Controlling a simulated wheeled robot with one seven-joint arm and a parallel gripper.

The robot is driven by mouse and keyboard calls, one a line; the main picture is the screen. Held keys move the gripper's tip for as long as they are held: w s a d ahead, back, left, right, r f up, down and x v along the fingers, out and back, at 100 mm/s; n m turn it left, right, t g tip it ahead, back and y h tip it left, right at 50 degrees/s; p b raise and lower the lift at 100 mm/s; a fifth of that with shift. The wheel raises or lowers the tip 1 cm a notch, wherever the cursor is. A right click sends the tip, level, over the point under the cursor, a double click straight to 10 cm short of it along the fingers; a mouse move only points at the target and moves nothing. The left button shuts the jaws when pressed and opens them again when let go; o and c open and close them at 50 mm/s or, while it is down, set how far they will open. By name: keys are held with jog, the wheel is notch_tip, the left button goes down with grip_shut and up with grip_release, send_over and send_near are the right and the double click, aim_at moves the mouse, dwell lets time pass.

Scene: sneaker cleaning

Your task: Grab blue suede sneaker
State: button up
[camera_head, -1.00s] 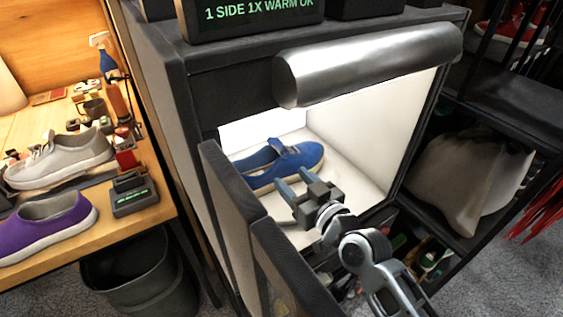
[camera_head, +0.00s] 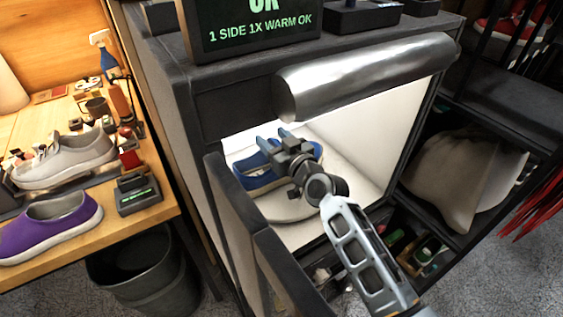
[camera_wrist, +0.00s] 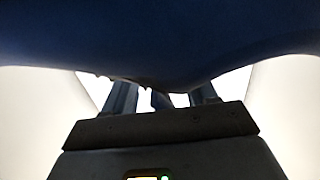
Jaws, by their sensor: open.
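The blue suede sneaker (camera_head: 252,178) stands on the white floor inside the lit cabinet, in the head view. My gripper (camera_head: 272,138) is inside the cabinet, over the middle of the sneaker, and hides part of it. Its two fingers are apart, so it is open. In the wrist view the dark blue sneaker (camera_wrist: 160,45) fills the upper part of the picture, very close. The fingers (camera_wrist: 160,98) point towards it and their tips are hidden behind its lower edge. I cannot tell whether they touch it.
The cabinet's dark door (camera_head: 240,220) stands open at the left front, and a metal roller (camera_head: 365,78) runs above the opening. A workbench (camera_head: 150,205) at left holds a purple sneaker (camera_head: 45,228) and a beige sneaker (camera_head: 65,158). A black bin (camera_head: 145,275) stands below.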

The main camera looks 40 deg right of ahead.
jog(key=shift+w, duration=0.1)
grip_shut()
dwell(0.5)
